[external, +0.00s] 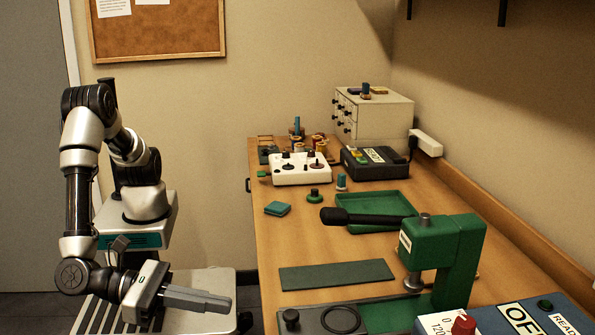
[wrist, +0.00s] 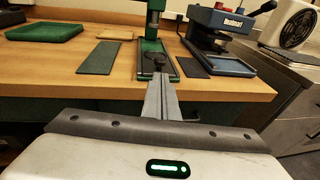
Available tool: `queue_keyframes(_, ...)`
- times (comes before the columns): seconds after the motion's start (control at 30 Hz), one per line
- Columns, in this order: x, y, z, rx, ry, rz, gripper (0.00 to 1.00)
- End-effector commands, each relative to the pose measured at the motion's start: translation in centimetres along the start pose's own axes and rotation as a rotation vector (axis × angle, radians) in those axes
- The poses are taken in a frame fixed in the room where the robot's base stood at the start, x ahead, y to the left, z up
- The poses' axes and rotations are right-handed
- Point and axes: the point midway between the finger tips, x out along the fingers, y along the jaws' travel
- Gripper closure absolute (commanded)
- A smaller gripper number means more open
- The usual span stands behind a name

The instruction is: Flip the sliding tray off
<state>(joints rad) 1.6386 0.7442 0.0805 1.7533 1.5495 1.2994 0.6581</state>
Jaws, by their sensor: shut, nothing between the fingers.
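A green press (external: 445,245) stands on the wooden table, and it also shows in the wrist view (wrist: 155,20). At its foot a long narrow sliding tray (wrist: 150,48) with a green and dark surface runs toward the table's front edge. A black knob (wrist: 158,62) sits at the tray's near end. In the external view the tray's dark end (external: 320,322) shows a black knob and a ring, partly cut off by the frame. My gripper (external: 229,303) is shut and empty, left of the table edge. In the wrist view its fingertips (wrist: 160,80) point at the knob; contact cannot be told.
A box with an OFF label (external: 525,316) is in the near right corner. Controllers and drawers (external: 375,118) fill the far end.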

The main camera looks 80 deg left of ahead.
Motion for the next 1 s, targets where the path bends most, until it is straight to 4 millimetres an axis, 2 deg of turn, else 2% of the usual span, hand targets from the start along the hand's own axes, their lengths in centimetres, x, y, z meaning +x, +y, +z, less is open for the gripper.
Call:
queue_keyframes(0.03, 1.3, 0.1, -0.2, 0.000, -0.001, 0.004, 1.00)
queue_keyframes(0.2, 4.9, 0.1, -0.2, -0.001, -0.001, 0.003, 1.00)
queue_keyframes(0.4, 7.9, 0.0, -0.1, -0.001, -0.001, 0.001, 1.00)
queue_keyframes(0.6, 9.1, 0.0, -0.1, -0.001, 0.000, 0.000, 1.00)
queue_keyframes(1.0, 9.5, 0.1, 0.1, -0.001, 0.000, 0.001, 1.00)
